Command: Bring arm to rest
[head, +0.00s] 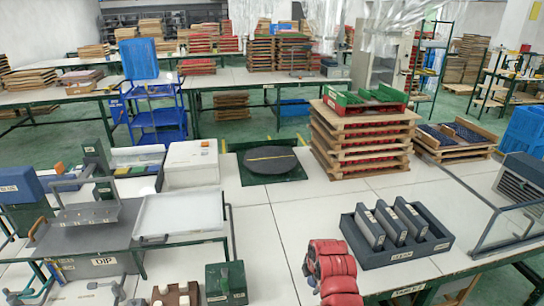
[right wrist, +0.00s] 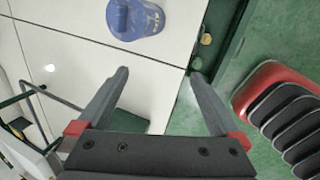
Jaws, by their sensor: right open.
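My right gripper (right wrist: 159,74) shows in the right wrist view with its two dark fingers spread wide apart. Nothing is between the fingers. They are above a white tabletop (right wrist: 60,45) and its dark green edge. In the head view a red and dark jointed part, which looks like my right arm, comes up at the bottom centre in front of the table. The gripper's fingers cannot be made out there. My left gripper is in neither view.
A blue labelled container (right wrist: 135,18) stands on the tabletop beyond the fingers. In the head view a dark tray (head: 448,240) holds several grey upright pieces. Stacked wooden racks (head: 365,150), a round dark plate (head: 270,160) and a white tray (head: 180,213) stand around the table. The table's middle is clear.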

